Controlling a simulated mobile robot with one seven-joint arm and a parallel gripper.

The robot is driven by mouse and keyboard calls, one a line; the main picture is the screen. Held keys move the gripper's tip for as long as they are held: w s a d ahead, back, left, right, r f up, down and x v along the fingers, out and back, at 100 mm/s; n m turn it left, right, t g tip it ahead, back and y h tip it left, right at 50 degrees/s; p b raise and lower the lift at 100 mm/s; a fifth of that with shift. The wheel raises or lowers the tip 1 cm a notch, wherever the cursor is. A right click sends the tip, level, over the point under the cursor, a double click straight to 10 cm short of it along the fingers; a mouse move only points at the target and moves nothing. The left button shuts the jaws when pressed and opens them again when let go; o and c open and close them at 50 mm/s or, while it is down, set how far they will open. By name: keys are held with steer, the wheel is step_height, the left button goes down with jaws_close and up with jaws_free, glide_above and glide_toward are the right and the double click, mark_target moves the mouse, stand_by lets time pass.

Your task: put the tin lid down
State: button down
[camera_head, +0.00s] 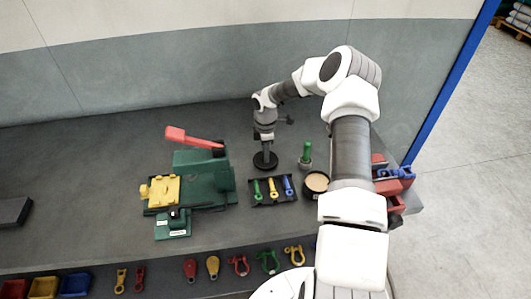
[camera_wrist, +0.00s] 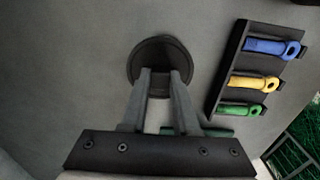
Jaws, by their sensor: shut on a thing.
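The tin lid is a dark round disc (camera_head: 265,161) at or just above the grey bench, left of the open tin. It also shows in the wrist view (camera_wrist: 160,47), between and beyond my fingertips. My gripper (camera_head: 265,147) points straight down and is shut on the lid; in the wrist view the fingers (camera_wrist: 162,82) close on its middle. I cannot tell whether the lid touches the bench. The open round tin (camera_head: 316,182), with tan contents, stands to the right, partly behind my arm.
A black tray (camera_head: 262,203) with green, yellow and blue pins lies just in front of the lid. A green-handled tool (camera_head: 306,154) stands upright to the right. A green machine (camera_head: 203,178) with a red lever is on the left. Bare bench lies behind the lid.

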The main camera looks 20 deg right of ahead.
steer(key=shift+f, duration=0.2)
steer(key=c, duration=0.7)
jaws_free()
steer(key=shift+o, duration=0.2)
steer(key=shift+r, duration=0.1)
step_height(320, 180, up, 12)
steer(key=b, duration=0.1)
steer(key=shift+r, duration=0.15)
